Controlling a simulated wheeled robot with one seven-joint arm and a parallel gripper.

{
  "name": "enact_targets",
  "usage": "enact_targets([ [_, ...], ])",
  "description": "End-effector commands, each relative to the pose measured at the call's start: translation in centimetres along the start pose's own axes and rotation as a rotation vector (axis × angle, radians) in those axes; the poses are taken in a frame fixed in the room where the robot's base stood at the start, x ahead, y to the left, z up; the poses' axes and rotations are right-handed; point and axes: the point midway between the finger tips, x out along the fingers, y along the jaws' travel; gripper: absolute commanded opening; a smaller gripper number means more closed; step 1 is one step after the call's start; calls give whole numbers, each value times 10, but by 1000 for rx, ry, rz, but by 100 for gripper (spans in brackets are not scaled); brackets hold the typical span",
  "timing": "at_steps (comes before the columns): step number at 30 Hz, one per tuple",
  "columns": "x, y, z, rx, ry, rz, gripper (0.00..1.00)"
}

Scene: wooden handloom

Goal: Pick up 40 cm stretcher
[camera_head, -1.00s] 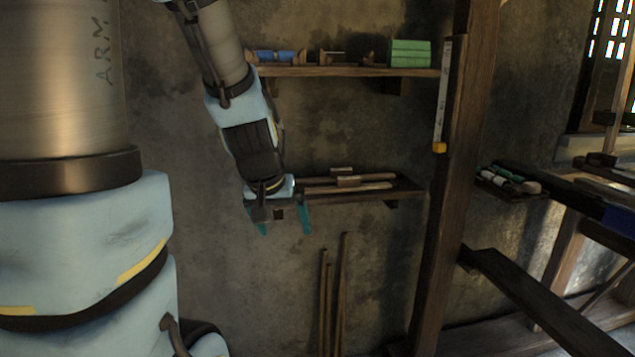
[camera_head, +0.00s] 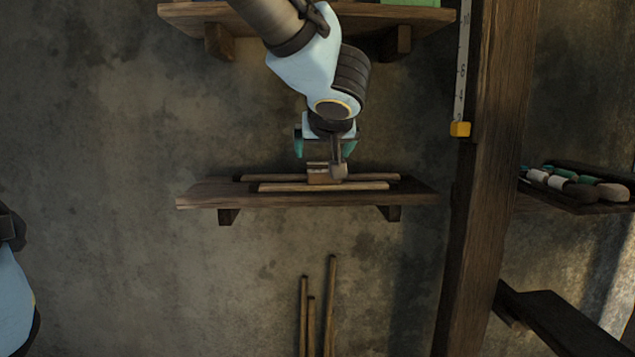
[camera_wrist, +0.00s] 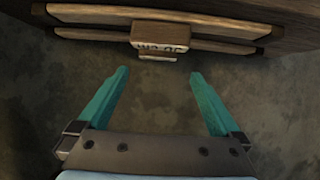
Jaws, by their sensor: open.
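Two thin wooden rods lie lengthwise on the lower wall shelf (camera_head: 210,197), a front rod (camera_head: 280,187) and a longer-looking back rod (camera_head: 375,178). A small wooden block (camera_head: 316,176) sits at their middle. In the wrist view the block (camera_wrist: 160,36) carries lettering, upside down, that looks like "40 cm"; I cannot tell which part is the stretcher. Both rods also show there, one along the top (camera_wrist: 95,13) and one below it (camera_wrist: 90,34). My gripper (camera_head: 324,148) is open and empty by the block; in the wrist view its teal fingers (camera_wrist: 158,74) stand apart, short of the block.
An upper shelf (camera_head: 195,12) is above my wrist. A wooden post (camera_head: 490,180) stands to the right, with a rule ending in a yellow piece (camera_head: 460,129). Several rods (camera_head: 331,300) lean on the wall below. A side shelf (camera_head: 590,207) holds rolled items.

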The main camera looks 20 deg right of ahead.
Motion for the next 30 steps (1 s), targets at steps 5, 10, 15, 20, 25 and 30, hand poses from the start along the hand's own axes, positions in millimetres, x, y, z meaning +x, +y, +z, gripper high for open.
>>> enact_targets([
  [5,32,0,3,-1,-1,-1,100],
  [10,47,0,3,-1,0,0,100],
  [15,72,3,7,0,-1,-1,100],
  [20,89,3,4,-1,0,0,100],
  [25,92,2,2,-1,1,1,100],
  [30,92,2,2,-1,0,1,94],
])
